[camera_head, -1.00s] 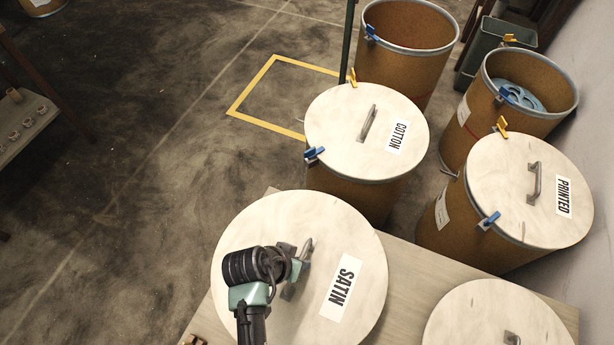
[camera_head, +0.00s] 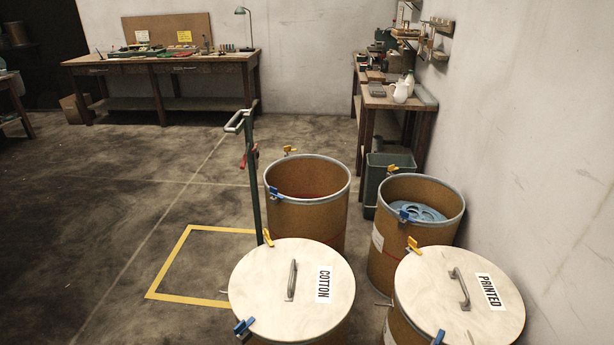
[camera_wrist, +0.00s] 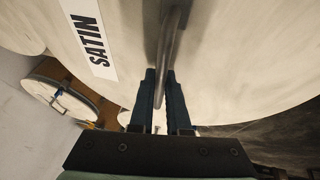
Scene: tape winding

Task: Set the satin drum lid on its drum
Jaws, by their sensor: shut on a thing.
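The satin drum lid (camera_wrist: 225,65) is a pale round wooden disc with a "SATIN" label. It fills most of the wrist view, and its metal handle (camera_wrist: 172,35) runs down between my fingers. My gripper (camera_wrist: 162,82) is shut on this handle. The head view shows neither the lid nor my gripper. Two drums stand open there: a brown one (camera_head: 305,222) with a reddish inside at the middle, and another (camera_head: 410,250) to its right with a blue reel inside. I cannot read which is the satin drum.
The cotton lid (camera_head: 262,285) and printed lid (camera_head: 433,285) cover the two nearer drums. Blue and yellow clamps sit at the rims. A green post (camera_head: 251,185) stands left of the middle open drum. A grey bin (camera_head: 378,175) stands behind. Floor at left is clear.

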